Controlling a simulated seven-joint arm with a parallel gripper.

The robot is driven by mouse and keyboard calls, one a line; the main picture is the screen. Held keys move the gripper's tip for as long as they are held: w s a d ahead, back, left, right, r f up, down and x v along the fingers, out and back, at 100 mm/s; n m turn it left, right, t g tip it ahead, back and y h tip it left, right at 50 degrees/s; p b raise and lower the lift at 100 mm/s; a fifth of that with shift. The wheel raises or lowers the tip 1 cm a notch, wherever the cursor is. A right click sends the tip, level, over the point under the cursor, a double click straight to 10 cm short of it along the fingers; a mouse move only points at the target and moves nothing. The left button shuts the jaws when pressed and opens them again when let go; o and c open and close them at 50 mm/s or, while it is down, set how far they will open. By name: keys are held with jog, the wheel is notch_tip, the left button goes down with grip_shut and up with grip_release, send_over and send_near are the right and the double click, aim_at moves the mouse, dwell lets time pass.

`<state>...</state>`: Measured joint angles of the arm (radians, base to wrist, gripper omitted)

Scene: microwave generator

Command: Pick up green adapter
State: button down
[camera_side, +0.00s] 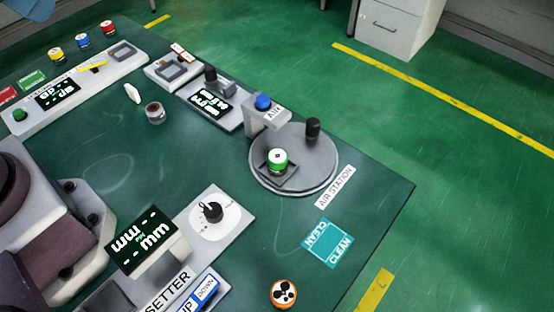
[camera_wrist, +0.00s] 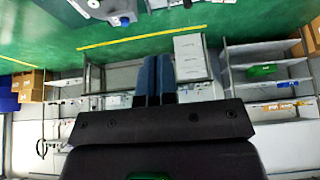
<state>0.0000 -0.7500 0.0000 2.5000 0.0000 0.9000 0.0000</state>
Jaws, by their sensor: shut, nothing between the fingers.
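The green adapter (camera_side: 277,162), with a white top, sits upright in a dark square holder on the round grey plate (camera_side: 318,172) of the air station in the side view. The blue-topped air nozzle post (camera_side: 263,112) stands close behind it. My gripper (camera_wrist: 161,62) shows in the wrist view as two blue-grey fingers shut together, with nothing between them. The gripper is not visible in the side view, so I cannot tell its distance from the adapter. The wrist view does not show the green adapter on the station.
Yellow (camera_side: 55,54), blue (camera_side: 82,41) and red (camera_side: 107,28) adapters stand at the back left. A black knob (camera_side: 312,127) stands on the round plate. A setter panel with a dial (camera_side: 212,212) and an orange disc (camera_side: 283,294) are nearer the front. Bare table lies left of the plate.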

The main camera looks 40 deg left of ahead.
jog(key=c, duration=1.8)
grip_release()
jog(key=shift+c, duration=0.2)
jog(key=o, duration=1.3)
